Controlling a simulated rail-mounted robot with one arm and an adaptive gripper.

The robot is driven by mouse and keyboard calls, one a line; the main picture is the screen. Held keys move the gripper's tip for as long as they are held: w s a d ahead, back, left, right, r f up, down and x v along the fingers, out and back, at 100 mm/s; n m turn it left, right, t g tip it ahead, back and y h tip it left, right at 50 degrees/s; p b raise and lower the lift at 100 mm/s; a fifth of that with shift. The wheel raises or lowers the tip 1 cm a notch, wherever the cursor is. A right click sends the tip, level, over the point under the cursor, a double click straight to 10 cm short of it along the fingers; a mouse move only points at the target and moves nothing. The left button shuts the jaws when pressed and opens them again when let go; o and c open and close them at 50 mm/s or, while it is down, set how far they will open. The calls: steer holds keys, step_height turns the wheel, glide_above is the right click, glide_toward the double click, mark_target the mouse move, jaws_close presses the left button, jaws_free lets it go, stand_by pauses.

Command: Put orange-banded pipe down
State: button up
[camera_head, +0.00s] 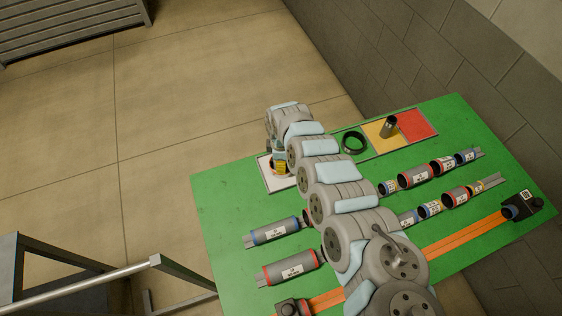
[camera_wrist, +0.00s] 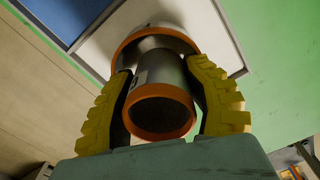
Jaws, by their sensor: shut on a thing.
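The orange-banded pipe (camera_wrist: 160,75) is a dark grey tube with an orange band around its open near end, seen almost end-on in the wrist view. My gripper (camera_wrist: 165,95) has its yellow fingers shut on it from both sides. Beyond the pipe is a wider, orange-edged round shape (camera_wrist: 155,35); I cannot tell whether it is part of the same pipe. Behind it is a white panel (camera_wrist: 205,25) with a blue part. In the head view my gripper (camera_head: 279,168) is over the white panel (camera_head: 268,178) at the green table's left side; contact is hidden.
The green table (camera_head: 225,195) bears several grey pipes with red or blue bands, such as one (camera_head: 290,268) at the front left. A black ring (camera_head: 354,142), an upright dark tube (camera_head: 389,126) and a red panel (camera_head: 413,125) are at the back. Orange rails (camera_head: 460,236) run along the front.

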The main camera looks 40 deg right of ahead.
steer(key=shift+f, duration=0.95)
steer(key=o, duration=0.9)
steer(key=shift+f+b, duration=0.1)
steer(key=shift+b, duration=0.25)
steer(key=shift+r+p, duration=0.45)
steer(key=shift+r, duration=0.3)
steer(key=shift+s+a+r, duration=0.15)
steer(key=shift+s+r, duration=0.1)
steer(key=shift+r, duration=0.35)
step_height(320, 180, up, 11)
steer(key=shift+w+r, duration=0.15)
